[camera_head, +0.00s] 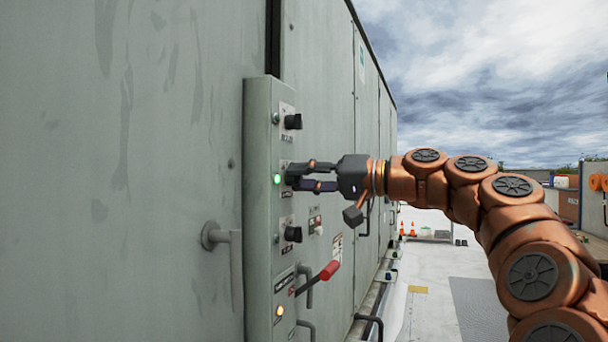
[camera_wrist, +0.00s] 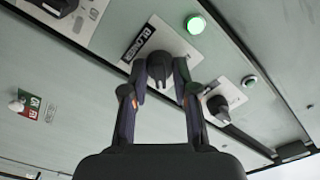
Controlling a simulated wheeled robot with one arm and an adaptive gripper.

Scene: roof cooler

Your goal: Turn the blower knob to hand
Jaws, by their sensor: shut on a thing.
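The blower knob (camera_wrist: 160,66) is dark and sits on a pale plate whose label reads BLOWER in the wrist view. My gripper (camera_wrist: 161,78) has its two fingers closed on either side of this knob. In the head view my gripper (camera_head: 300,177) reaches in from the right to the middle knob on the narrow control panel (camera_head: 257,200). The fingers largely hide the knob there, and its pointer setting cannot be read. A green lamp (camera_head: 277,179) is lit beside it.
A dark knob (camera_head: 293,121) is above my gripper and another (camera_head: 293,234) below. A red-handled lever (camera_head: 330,270) and a yellow lamp (camera_head: 280,310) are lower down. A grey door handle (camera_head: 236,265) stands out at left. Open roof floor lies to the right.

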